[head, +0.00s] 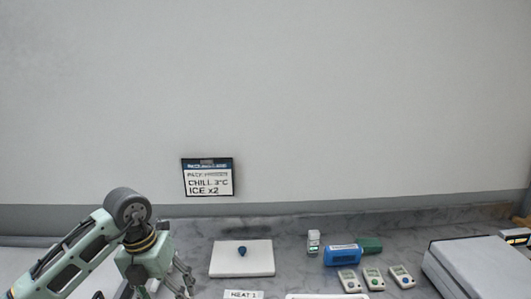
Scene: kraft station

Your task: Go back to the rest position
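My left arm comes in from the lower left, and my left gripper (160,287) hangs at the bottom edge of the head view, left of the white board. Its fingers look spread apart, with nothing seen between them; the lower part is cut off by the frame. My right gripper is not in view.
A white board (225,265) with a small dark blue item (242,251) lies on the marble counter. Right of it are a small white container (313,242), a blue pack (342,255), a green block (370,245), several small white devices (373,279) and a large pale box (480,267). A sign (208,177) hangs on the wall.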

